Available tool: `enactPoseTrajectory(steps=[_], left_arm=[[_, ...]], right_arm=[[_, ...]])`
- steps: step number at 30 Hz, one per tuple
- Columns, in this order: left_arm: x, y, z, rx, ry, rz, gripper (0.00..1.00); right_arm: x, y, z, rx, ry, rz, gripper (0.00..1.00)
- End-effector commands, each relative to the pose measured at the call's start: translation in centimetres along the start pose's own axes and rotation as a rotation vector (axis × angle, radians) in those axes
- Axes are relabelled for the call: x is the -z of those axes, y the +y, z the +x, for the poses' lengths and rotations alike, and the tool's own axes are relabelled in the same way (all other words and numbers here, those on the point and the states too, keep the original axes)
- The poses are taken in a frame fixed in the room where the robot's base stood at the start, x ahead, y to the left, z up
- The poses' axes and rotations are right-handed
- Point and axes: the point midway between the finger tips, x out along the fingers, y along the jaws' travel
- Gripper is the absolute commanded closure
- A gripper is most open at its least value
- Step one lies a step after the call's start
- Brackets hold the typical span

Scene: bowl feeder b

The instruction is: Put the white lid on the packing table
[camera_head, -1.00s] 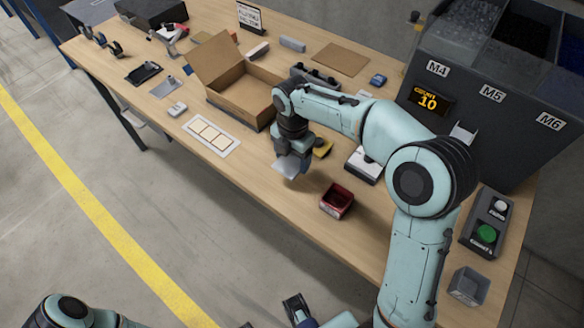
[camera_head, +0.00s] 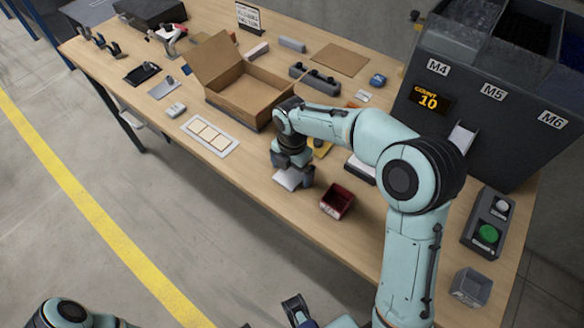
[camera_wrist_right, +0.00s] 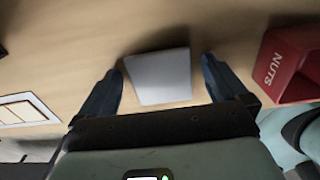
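The white lid (camera_head: 287,180) lies flat on the wooden packing table (camera_head: 262,198), near its front edge. It also shows in the right wrist view (camera_wrist_right: 160,77), between the two fingers. My right gripper (camera_head: 293,176) is directly over the lid, pointing down. Part of the lid is hidden by the gripper in the head view. My left gripper (camera_head: 297,309) seems to show at the bottom edge, away from the table; its fingers are unclear.
A red bin marked NUTS (camera_wrist_right: 290,65) stands close right of the right gripper. An open cardboard box (camera_head: 240,98) is behind it, and a white tray with cards (camera_head: 230,147) lies to the left. A dark feeder (camera_head: 475,130) and button box (camera_head: 487,222) stand at right.

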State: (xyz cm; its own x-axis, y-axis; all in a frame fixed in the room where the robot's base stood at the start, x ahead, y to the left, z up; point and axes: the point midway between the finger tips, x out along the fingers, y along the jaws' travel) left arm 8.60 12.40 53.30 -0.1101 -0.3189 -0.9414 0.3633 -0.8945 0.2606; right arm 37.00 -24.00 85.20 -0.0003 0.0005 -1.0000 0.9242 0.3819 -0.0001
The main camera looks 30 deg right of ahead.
Motion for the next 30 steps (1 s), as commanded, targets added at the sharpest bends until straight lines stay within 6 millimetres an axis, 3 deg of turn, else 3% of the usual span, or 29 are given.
enactPoseTrajectory(steps=[11, 24, 30], left_arm=[[-0.1, 0.1, -0.2, 0.000, -0.002, 0.000, 0.57], [-0.1, 0.5, -1.6, 0.000, 0.000, 0.001, 0.57], [-0.1, 0.7, -2.0, -0.001, 0.001, 0.001, 0.57]], right_arm=[[0.0, 0.1, -0.9, -0.003, -0.001, 0.000, 0.01], [0.0, 0.1, -9.7, -0.005, -0.001, -0.001, 0.01], [0.0, 0.0, -12.0, -0.002, 0.000, 0.000, 0.01]])
